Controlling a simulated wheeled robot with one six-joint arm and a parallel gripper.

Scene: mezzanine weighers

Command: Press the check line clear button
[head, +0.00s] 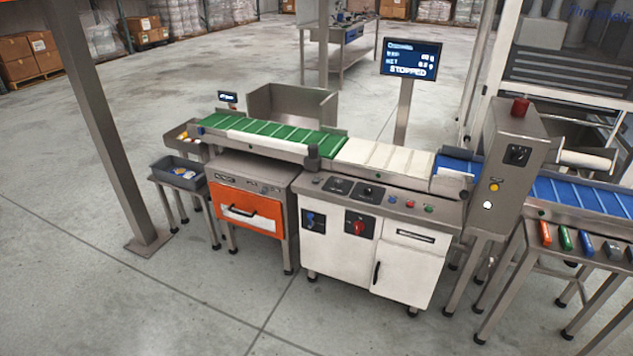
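The check line (383,157) stands mid-picture, with a green belt, a white belt and a blue belt in a row. Its front panel carries a blue button (392,199), a red button (410,203) and a green button (429,209). The grey metal cabinet (520,150) at the right has an orange button (494,187) and a white lit-looking button (487,205). Labels are too small to read, so I cannot tell which one is the line clear button. The display screen (411,60) reads STOPPED. My gripper is not in view.
An orange-fronted unit (246,210) and a grey bin (178,172) on a stand are at the left. A steel post (112,150) rises at the left. A side table (590,240) with coloured items is at the right. The front floor is clear.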

